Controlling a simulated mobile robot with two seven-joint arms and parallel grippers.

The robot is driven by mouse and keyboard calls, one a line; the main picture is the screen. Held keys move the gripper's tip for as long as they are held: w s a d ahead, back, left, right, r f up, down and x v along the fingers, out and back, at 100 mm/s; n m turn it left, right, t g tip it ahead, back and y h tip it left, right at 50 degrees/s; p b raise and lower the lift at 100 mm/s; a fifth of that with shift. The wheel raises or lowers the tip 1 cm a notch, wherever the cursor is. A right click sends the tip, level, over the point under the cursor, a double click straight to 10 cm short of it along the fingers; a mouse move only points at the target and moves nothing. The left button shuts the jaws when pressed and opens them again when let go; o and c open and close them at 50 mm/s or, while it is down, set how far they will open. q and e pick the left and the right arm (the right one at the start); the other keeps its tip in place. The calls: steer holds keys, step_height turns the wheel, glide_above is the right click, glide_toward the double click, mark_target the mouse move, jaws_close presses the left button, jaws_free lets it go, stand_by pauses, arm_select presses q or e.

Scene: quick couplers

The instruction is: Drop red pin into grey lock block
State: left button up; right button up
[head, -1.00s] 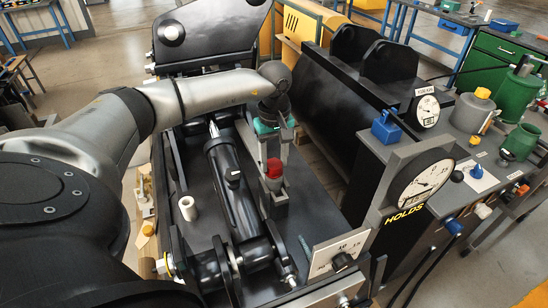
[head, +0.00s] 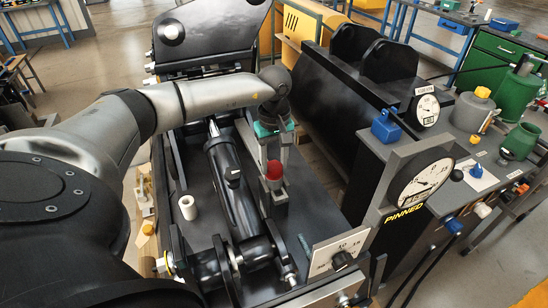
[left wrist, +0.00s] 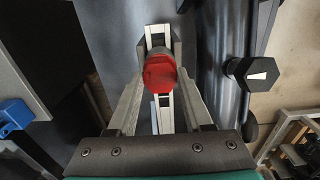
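The red pin (head: 274,171) stands upright in the grey lock block (head: 275,205), with its red head showing above the block. In the left wrist view the red head (left wrist: 160,72) hides most of the shaft and part of the block (left wrist: 158,38). My left gripper (head: 275,153) is just above the pin and points down. In the left wrist view its fingers (left wrist: 160,98) are apart on either side of the red head, with gaps beside it. My right gripper is not in view.
A black cylinder (head: 230,190) lies left of the block. A white roll (head: 187,207) stands farther left. A dial gauge (head: 420,182) with a sign reading PINNED (head: 405,213) is on the right, near a blue block (head: 386,126). A plate with a black knob (head: 342,260) stands in front.

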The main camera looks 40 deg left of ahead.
arm_select(q)
steer(key=o, duration=0.5)
step_height(320, 180, up, 15)
steer(key=shift+r, duration=0.1)
stand_by(0.4)
stand_by(0.5)
